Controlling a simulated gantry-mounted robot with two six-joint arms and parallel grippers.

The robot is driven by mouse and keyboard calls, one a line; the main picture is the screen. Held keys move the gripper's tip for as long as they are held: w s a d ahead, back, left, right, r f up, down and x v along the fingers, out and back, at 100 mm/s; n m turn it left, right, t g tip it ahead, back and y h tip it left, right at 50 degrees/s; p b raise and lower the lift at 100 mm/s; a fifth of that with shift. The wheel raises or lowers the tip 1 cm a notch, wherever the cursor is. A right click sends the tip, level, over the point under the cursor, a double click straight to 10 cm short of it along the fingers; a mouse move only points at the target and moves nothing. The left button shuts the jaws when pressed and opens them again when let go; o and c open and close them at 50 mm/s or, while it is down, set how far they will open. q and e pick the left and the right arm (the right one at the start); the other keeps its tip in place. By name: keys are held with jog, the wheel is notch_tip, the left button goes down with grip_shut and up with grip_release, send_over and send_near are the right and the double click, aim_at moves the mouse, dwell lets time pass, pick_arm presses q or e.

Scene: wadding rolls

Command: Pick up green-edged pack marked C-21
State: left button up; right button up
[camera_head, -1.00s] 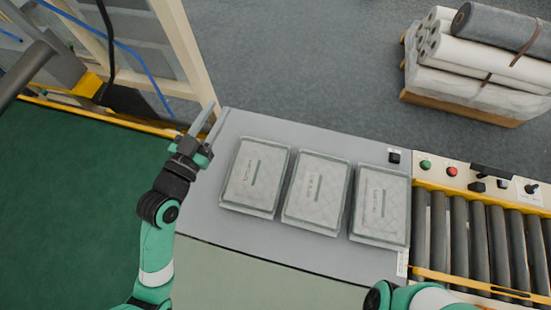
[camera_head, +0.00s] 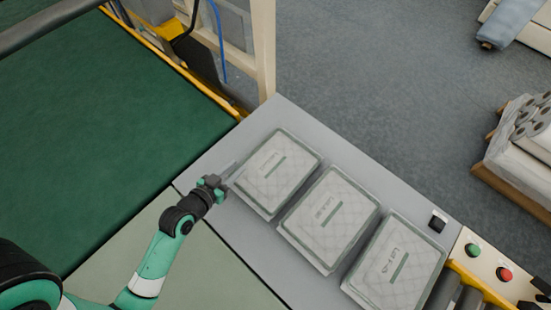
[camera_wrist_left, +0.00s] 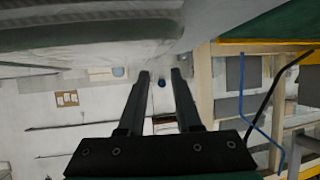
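Three flat, clear-wrapped pale packs lie in a row on a grey table (camera_head: 225,232) in the head view: a left pack (camera_head: 268,184), a middle pack (camera_head: 322,228) and a right pack (camera_head: 385,275). Each has a greenish bar and small print that I cannot read surely, so I cannot tell which is C-21. My left gripper (camera_head: 231,172) is at the left edge of the left pack. Its fingers are apart with nothing between them in the left wrist view (camera_wrist_left: 160,76). A pale wrapped pack (camera_wrist_left: 80,45) fills the top there. My right gripper is out of view.
A control strip with a green button (camera_head: 473,250) and a red button (camera_head: 505,274) adjoins the table at lower right, beside dark rollers. A cream post (camera_head: 263,50) stands beyond the table's far left corner. Wrapped rolls (camera_head: 530,140) sit on a pallet at right.

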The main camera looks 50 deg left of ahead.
aim_at(250, 154)
pick_arm(q)
jog(key=b+x, duration=0.1)
jog(key=x, duration=0.6)
jog(key=shift+w+a+f, duration=0.1)
jog(key=shift+w+f, duration=0.05)
jog(key=shift+f, duration=0.05)
grip_shut()
